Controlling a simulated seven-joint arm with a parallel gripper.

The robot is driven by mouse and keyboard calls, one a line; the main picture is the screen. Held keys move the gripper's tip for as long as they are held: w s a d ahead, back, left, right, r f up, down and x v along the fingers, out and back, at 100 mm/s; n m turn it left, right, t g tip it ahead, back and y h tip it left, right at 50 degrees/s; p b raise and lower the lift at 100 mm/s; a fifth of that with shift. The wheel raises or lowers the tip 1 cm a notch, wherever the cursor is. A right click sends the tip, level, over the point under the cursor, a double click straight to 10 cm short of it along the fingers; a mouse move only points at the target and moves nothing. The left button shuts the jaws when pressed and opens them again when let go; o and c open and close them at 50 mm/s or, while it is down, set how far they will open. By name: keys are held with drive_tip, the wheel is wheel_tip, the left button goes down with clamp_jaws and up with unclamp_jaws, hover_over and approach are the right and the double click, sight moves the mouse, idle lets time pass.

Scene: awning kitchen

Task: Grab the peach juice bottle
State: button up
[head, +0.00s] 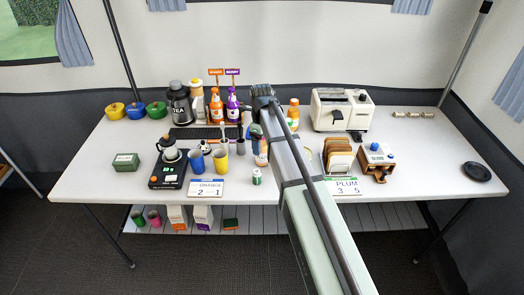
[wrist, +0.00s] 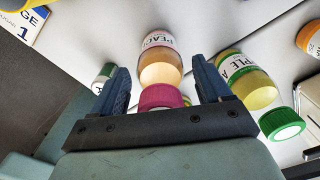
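The peach juice bottle (wrist: 160,62) shows in the wrist view with a white PEACH label, a pale orange body and a dark pink cap (wrist: 160,97). My gripper (wrist: 162,80) is open, with one blue-grey finger on each side of the bottle's cap end. Gaps show between the bottle and both fingers, so it is not gripped. In the head view my arm covers much of the table's middle. There, a small white-and-orange item (head: 261,158) beside the arm may be this bottle, but it is too small to tell.
In the wrist view a green-capped apple bottle (wrist: 252,85) stands close right of my gripper, and a small green-and-white can (wrist: 105,75) is close left. In the head view the toaster (head: 342,108) and bread rack (head: 338,157) are right of my arm; cups (head: 220,159) are left.

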drive_tip(key=shift+r, duration=0.15)
drive_tip(key=c, duration=1.3)
